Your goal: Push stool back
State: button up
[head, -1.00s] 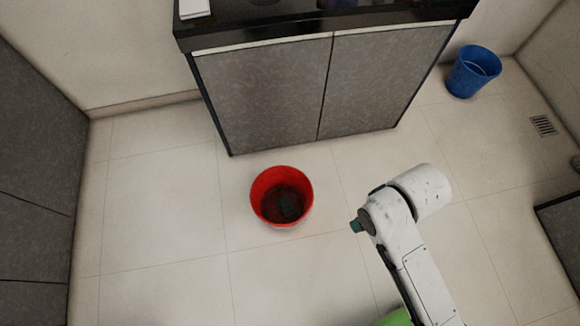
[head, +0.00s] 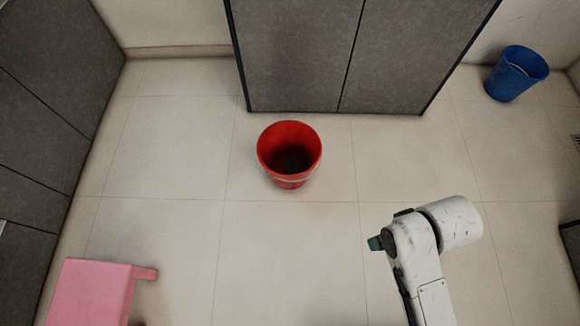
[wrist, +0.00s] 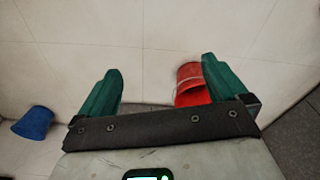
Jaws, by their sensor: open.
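A pink stool (head: 92,293) is partly in view at the lower left of the head view. I see its flat top and a short piece sticking out to the right; the rest is cut off by the bottom edge. My gripper (wrist: 160,68) shows in the wrist view with its two green fingers wide apart and nothing between them touching them. In the head view my arm is at the lower right, well to the right of the stool and apart from it. The stool does not show in the wrist view.
A red bucket (head: 289,158) stands on the tiles before a grey cabinet (head: 345,55). A blue bucket (head: 514,74) stands at the upper right. Grey cabinets (head: 50,110) line the left side. The tiled floor (head: 270,260) between stool and arm is clear.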

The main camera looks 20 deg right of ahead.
aim_at(88, 292)
jog(key=u, duration=1.75)
jog(key=i+l+u, duration=0.2)
jog(key=i+u, duration=0.2)
jog(key=i+l+u, duration=0.25)
jog(key=u, duration=0.15)
jog(key=i+l+u, duration=0.4)
jog(key=k, duration=0.05)
